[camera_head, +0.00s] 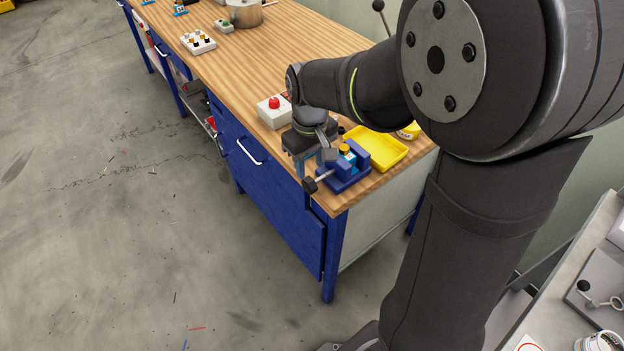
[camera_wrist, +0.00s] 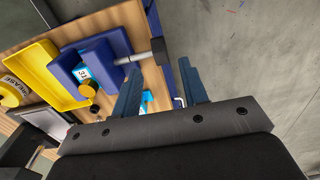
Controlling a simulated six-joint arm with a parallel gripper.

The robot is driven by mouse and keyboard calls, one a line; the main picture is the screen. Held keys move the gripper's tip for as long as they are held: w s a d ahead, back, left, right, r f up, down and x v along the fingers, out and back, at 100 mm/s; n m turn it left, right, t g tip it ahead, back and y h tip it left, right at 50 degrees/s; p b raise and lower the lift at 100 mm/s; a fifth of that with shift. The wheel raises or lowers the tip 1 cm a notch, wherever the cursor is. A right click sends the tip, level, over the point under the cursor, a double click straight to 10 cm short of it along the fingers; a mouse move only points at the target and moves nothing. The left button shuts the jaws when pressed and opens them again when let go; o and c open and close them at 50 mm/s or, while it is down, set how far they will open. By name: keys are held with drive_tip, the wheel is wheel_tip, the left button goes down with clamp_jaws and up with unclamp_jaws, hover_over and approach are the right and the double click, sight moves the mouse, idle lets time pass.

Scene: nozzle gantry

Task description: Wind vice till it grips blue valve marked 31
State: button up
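The blue vice (camera_head: 349,181) stands at the near corner of the bench. It also shows in the wrist view (camera_wrist: 104,55), with its grey screw rod (camera_wrist: 130,60) ending in a dark handle (camera_wrist: 157,51). The handle shows in the head view too (camera_head: 310,185). The light-blue valve (camera_wrist: 83,73), with a white label that seems to read 31, sits between the vice jaws; I cannot tell whether both jaws touch it. My gripper (camera_wrist: 160,76) is open and empty, its fingers apart near the handle side of the vice. In the head view my gripper (camera_head: 312,166) is just left of the vice.
A yellow tray (camera_head: 388,156) lies behind the vice. A yellow grease tub (camera_wrist: 10,93) stands by it. A white box with a red button (camera_head: 270,114) is to the left. Another light-blue item (camera_wrist: 147,101) shows partly between my fingers. A pot (camera_head: 243,14) stands far along the bench.

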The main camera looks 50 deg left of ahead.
sight(311, 182)
wheel_tip(311, 182, down, 7)
idle(0.3)
clamp_jaws()
